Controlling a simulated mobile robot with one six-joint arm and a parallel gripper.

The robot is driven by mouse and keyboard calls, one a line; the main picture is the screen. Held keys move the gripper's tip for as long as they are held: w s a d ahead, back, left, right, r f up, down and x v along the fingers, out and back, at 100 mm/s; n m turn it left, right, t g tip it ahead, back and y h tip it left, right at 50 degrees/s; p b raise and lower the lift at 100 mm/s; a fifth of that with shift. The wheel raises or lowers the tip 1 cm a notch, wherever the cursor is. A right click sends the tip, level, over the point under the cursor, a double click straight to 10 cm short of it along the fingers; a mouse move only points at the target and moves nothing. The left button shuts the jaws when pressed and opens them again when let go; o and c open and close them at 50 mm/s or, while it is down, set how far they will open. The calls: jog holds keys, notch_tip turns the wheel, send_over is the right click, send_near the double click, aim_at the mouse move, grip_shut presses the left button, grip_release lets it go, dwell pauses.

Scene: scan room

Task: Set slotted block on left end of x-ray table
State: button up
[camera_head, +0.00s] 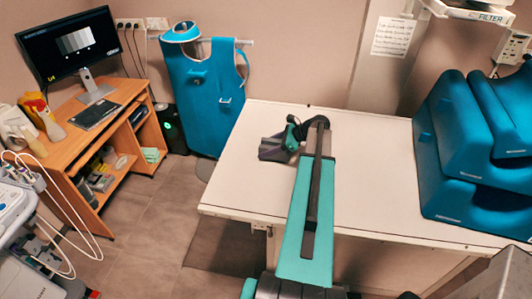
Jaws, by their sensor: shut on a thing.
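The x-ray table (370,190) is the long white-topped table across the middle and right; its left end is bare. My gripper (272,151) is a small dark shape at the end of my teal arm, over the left part of the tabletop. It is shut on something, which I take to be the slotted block. The block's outline and slots cannot be told from the dark gripper at this size. I cannot tell whether the held thing touches the tabletop or is above it.
Blue padded positioning blocks (465,150) are stacked on the table's right end. A blue apron (205,95) hangs behind the table's left corner. A wooden desk (75,140) with a monitor (70,45) stands at left. A white machine (20,215) is at lower left.

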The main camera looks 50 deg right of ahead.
jog(key=shift+f, duration=0.3)
jog(key=shift+f, duration=0.1)
jog(key=o, duration=1.7)
jog(key=shift+f, duration=0.1)
jog(key=shift+r, duration=0.2)
jog(key=shift+b+v, duration=0.55)
jog(key=shift+v, duration=0.3)
jog(key=b+v, duration=0.3)
jog(key=v, duration=0.7)
jog(key=shift+s+r, duration=0.1)
